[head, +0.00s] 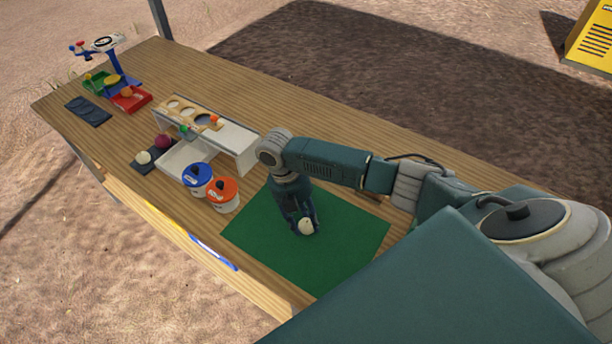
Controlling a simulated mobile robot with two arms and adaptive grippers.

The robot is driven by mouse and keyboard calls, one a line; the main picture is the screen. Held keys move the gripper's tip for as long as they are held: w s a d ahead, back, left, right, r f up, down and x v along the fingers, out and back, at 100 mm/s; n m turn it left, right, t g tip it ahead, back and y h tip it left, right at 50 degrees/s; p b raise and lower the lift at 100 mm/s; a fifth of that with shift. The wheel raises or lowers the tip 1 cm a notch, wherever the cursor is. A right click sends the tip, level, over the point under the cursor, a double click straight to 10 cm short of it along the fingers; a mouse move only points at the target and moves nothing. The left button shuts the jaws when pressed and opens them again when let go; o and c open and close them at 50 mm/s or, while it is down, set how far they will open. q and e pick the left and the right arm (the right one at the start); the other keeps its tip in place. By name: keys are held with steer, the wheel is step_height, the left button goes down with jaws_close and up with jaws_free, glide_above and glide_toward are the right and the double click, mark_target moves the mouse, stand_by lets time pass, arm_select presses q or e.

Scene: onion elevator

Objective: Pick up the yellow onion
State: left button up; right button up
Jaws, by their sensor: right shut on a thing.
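My right gripper (303,224) points down over the green mat (345,240) near the front of the table. It is shut on a pale cream, round, onion-like thing (306,227), low over or at the mat; I cannot tell if it touches. The fingers hide part of it, and its colour does not clearly show whether it is the yellow onion. Another pale round one (143,157) and a purple onion (161,142) sit on a dark mat at the left. My left gripper is not in view.
A blue-lidded pot (197,176) and an orange-lidded pot (222,190) stand left of the green mat. Behind them is a white rack (240,146) with round holes. A green tray (97,83) and a red tray (131,102) are at the far left. The table's right part is clear.

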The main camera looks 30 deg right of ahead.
steer(key=shift+r, duration=0.25)
steer(key=shift+w+r, duration=0.1)
steer(key=shift+r, duration=0.25)
step_height(320, 180, up, 10)
steer(key=b, duration=0.2)
arm_select(q)
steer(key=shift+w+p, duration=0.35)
steer(key=shift+p, duration=0.55)
arm_select(e)
step_height(320, 180, up, 9)
glide_above(305, 220)
steer(key=shift+a, duration=0.15)
